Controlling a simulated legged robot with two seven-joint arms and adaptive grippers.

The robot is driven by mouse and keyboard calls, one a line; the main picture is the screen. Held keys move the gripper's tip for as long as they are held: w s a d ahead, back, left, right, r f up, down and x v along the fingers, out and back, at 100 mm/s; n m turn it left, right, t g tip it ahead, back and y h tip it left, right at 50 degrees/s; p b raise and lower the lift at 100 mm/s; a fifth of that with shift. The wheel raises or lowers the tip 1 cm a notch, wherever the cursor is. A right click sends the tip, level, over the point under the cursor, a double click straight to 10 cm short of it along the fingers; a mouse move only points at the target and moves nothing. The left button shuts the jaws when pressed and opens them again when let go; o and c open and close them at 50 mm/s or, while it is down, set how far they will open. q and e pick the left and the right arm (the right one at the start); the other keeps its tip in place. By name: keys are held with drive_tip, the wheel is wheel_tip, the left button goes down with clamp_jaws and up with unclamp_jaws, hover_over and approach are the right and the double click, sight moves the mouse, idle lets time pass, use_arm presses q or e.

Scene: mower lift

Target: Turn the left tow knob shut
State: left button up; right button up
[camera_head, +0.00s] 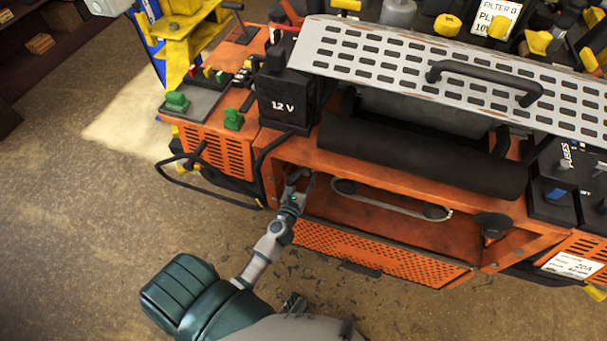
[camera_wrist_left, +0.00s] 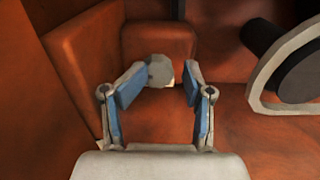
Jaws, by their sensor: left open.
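My left gripper (camera_head: 300,179) reaches into the left end of the open front bay of the orange mower. In the left wrist view the gripper (camera_wrist_left: 161,82) is open, with its blue-padded fingers spread. A small grey rounded piece (camera_wrist_left: 160,71) shows between and just beyond the fingertips; it may be the left tow knob, but I cannot tell for sure. The fingers look apart from it. In the head view the gripper hides that spot. A dark knob (camera_head: 491,224) sits at the right end of the bay. I do not see my right gripper.
A belt (camera_head: 390,205) runs over two dark pulleys inside the bay, close to the right of my left gripper. An orange perforated flap (camera_head: 375,250) hangs below. A black bent bar (camera_head: 205,195) juts out at left. A black roller (camera_head: 420,158) lies above the bay.

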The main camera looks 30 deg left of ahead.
use_arm(q)
drive_tip(key=shift+w+a+r, duration=0.15)
drive_tip(key=shift+w+a, duration=0.05)
drive_tip(key=shift+w, duration=0.1)
drive_tip(key=shift+r, duration=0.1)
drive_tip(key=c, duration=0.6)
drive_tip(key=shift+a, duration=0.1)
drive_tip(key=shift+c, duration=1.1)
drive_tip(key=shift+w+a+f, duration=0.35)
drive_tip(key=shift+w+f, duration=0.15)
drive_tip(key=shift+w, duration=0.05)
clamp_jaws()
drive_tip(key=shift+d, duration=0.2)
drive_tip(key=o, duration=0.8)
unclamp_jaws()
drive_tip(key=shift+d+r, duration=0.1)
drive_tip(key=shift+d, duration=0.05)
drive_tip(key=shift+s, duration=0.2)
use_arm(e)
drive_tip(key=shift+w+d+f, duration=0.15)
drive_tip(key=shift+w, duration=0.3)
use_arm(q)
drive_tip(key=shift+a, duration=0.2)
